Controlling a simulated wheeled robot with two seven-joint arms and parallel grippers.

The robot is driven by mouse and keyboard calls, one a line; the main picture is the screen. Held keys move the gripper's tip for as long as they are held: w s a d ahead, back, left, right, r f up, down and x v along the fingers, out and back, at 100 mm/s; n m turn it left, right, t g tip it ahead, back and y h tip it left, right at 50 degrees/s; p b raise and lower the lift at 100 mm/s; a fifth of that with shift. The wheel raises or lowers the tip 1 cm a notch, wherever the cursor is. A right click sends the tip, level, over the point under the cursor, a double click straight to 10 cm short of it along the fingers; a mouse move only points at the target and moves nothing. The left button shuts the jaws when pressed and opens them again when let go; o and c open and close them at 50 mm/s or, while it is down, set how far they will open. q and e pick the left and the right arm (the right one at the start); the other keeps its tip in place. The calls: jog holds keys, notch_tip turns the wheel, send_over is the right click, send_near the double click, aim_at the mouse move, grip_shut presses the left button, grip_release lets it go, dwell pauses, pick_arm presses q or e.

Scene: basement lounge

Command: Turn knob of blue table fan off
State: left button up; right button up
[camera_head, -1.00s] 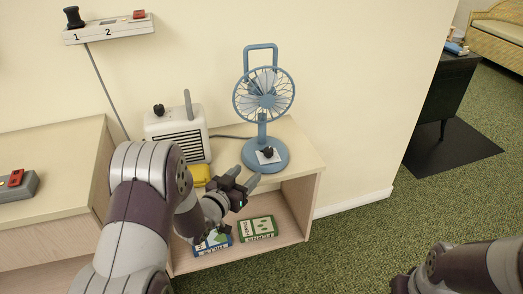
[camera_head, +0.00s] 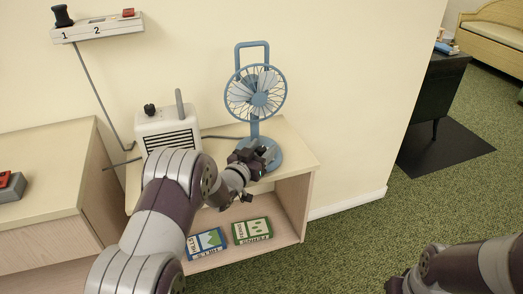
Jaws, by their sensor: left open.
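The blue table fan (camera_head: 255,94) stands upright on the right part of the small wooden shelf unit. Its round base (camera_head: 273,158) is partly hidden by my left gripper. The knob on the base is hidden behind the gripper or blends with it, so I cannot see its setting. My left gripper (camera_head: 256,155) is open at the front of the fan's base; I cannot tell whether it touches the knob. My right arm (camera_head: 455,268) shows at the lower right, with its gripper end at the edge of view and its fingers not clear.
A white radio-like box (camera_head: 166,129) with a black knob stands left of the fan. Two boxes, one blue (camera_head: 206,243) and one green (camera_head: 252,231), lie on the lower shelf. A wall panel (camera_head: 97,28) holds switches.

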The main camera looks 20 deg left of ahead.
pick_arm(q)
jog(key=c, duration=0.9)
jog(key=shift+c, duration=0.2)
jog(key=shift+n+y, duration=0.3)
jog(key=shift+y, duration=0.2)
jog(key=shift+d+n+y+b, duration=0.1)
jog(key=shift+n+y+b, duration=0.45)
jog(key=shift+y, duration=0.35)
jog(key=n+y, duration=0.2)
jog(key=y, duration=0.1)
jog(key=shift+t, duration=0.3)
jog(key=shift+n+g+y, duration=0.5)
jog(key=shift+n+y, duration=1.05)
jog(key=shift+y, duration=1.25)
jog(key=o, duration=0.9)
jog(key=shift+o, duration=0.2)
